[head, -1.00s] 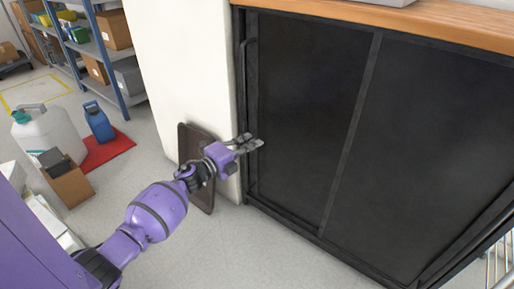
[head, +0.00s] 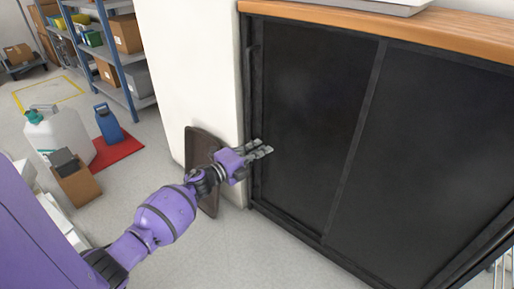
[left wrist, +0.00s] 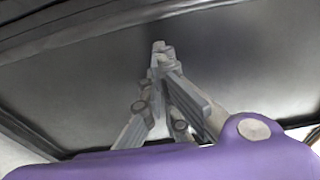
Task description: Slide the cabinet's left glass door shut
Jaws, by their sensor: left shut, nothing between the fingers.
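The cabinet (head: 429,160) has two dark panels with a slanting upright bar between them. The left glass door (head: 315,120) is the left panel, with a dark upright handle (head: 250,85) by the cabinet's left edge. My left gripper (head: 268,149) is at the lower left part of this door, near its left edge. In the left wrist view the gripper (left wrist: 160,50) has its fingertips together, empty, against the dark panel (left wrist: 235,65). I cannot tell whether they touch it. My right gripper is not in view.
A wooden top (head: 400,27) covers the cabinet. A white wall (head: 195,75) and a dark leaning panel (head: 205,150) stand to its left. Floor in front is clear.

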